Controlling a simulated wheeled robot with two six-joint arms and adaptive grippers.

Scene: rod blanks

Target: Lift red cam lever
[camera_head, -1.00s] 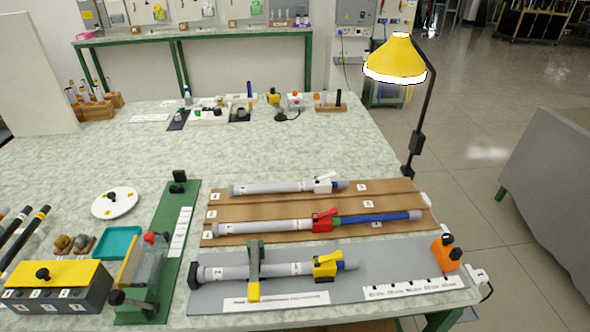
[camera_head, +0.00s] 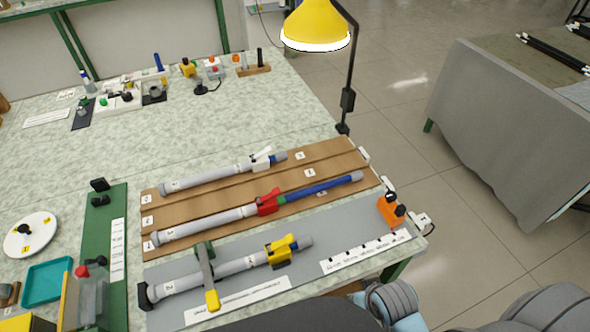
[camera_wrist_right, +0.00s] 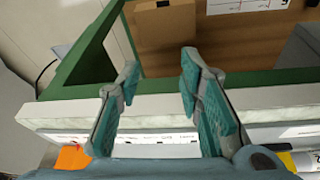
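The red cam lever (camera_head: 267,203) sits on a clamp where a grey tube (camera_head: 205,227) meets a blue rod (camera_head: 320,188), in the front row of the brown board. At this size I cannot tell how far the lever is raised. My right gripper (camera_wrist_right: 160,68) is open and empty in the right wrist view, with its teal fingers apart. It is over the table's front edge, away from the red lever, which that view does not show. My left gripper is not in view.
A white lever (camera_head: 262,157) is on the tube behind, a yellow clamp (camera_head: 281,249) on the tube in front. An orange block (camera_head: 391,210) stands at the grey mat's right end. The lamp (camera_head: 317,27) rises behind. A green frame (camera_wrist_right: 85,68) crosses the wrist view.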

